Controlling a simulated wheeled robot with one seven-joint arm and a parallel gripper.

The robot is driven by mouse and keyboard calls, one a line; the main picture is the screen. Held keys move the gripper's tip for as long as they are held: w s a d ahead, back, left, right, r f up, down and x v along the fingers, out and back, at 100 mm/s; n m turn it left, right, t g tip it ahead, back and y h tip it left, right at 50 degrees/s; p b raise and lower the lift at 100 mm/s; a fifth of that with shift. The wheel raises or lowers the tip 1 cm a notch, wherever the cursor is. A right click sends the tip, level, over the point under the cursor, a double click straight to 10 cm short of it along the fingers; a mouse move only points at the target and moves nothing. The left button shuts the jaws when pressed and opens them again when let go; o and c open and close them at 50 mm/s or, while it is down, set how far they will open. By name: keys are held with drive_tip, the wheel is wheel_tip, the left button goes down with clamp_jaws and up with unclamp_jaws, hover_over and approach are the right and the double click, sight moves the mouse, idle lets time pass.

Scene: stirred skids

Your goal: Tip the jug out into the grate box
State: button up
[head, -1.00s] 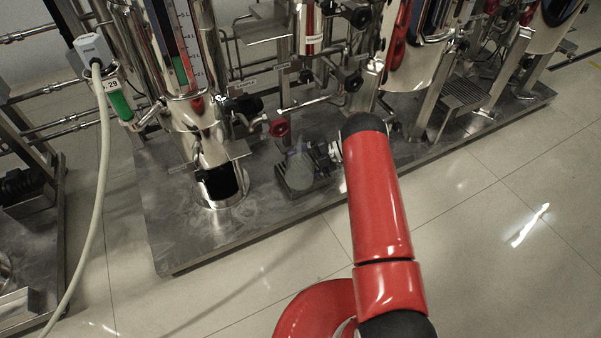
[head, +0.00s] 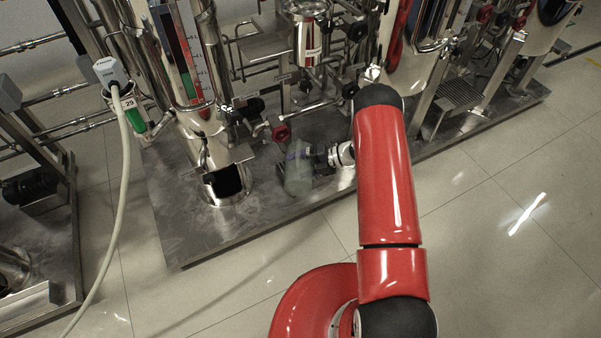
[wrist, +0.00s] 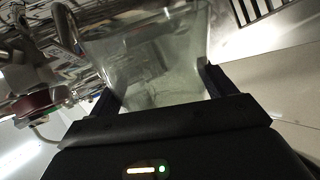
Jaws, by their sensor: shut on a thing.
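The jug (head: 298,172) is clear and greyish. It hangs in front of the dark block on the steel skid, left of my arm's end. In the wrist view the jug (wrist: 150,65) fills the upper middle, between the two dark fingers of my gripper (wrist: 158,92), which is shut on it. I cannot tell how much is in it. My gripper is largely hard to make out in the head view. A slatted metal grate (head: 459,93), which may be the grate box, stands on the skid to the right. Dark slots of a grate (wrist: 256,9) show at the wrist view's top right.
A tall steel column (head: 208,145) with a level scale stands left of the jug. A red valve knob (head: 281,133) and pipes are close behind it. A pale hose (head: 122,200) hangs at the left. The tiled floor (head: 490,240) in front is clear.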

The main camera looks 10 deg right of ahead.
sight(308, 183)
drive_tip(key=shift+s+r+n+t, duration=0.2)
drive_tip(key=shift+s+n+t, duration=0.25)
drive_tip(key=shift+n+t, duration=0.2)
drive_tip(key=shift+s+a+n+t+b, duration=0.15)
drive_tip(key=shift+s+n+t+b, duration=0.6)
drive_tip(key=shift+n+b, duration=0.3)
drive_tip(key=s+n+t+b, duration=0.1)
drive_tip(key=b, duration=0.1)
drive_tip(key=n+t+b, duration=0.1)
drive_tip(key=n+b, duration=0.1)
drive_tip(key=shift+s+a+r, duration=0.2)
drive_tip(key=shift+s, duration=0.2)
drive_tip(key=s+n+t+b, duration=0.1)
drive_tip(key=b, duration=0.1)
drive_tip(key=n+t+y+b, duration=0.1)
drive_tip(key=n+b, duration=0.1)
drive_tip(key=b, duration=0.1)
drive_tip(key=s+r+n+t+b, duration=0.1)
drive_tip(key=n+b, duration=0.1)
drive_tip(key=shift+s+a+b, duration=0.25)
drive_tip(key=shift+s+b, duration=0.1)
drive_tip(key=shift+b, duration=0.05)
drive_tip(key=shift+s+r+n+y+b, duration=0.3)
drive_tip(key=shift+n+y+b, duration=0.2)
drive_tip(key=shift+n+b, duration=0.3)
drive_tip(key=shift+s+a+r, duration=0.1)
drive_tip(key=shift+r, duration=0.2)
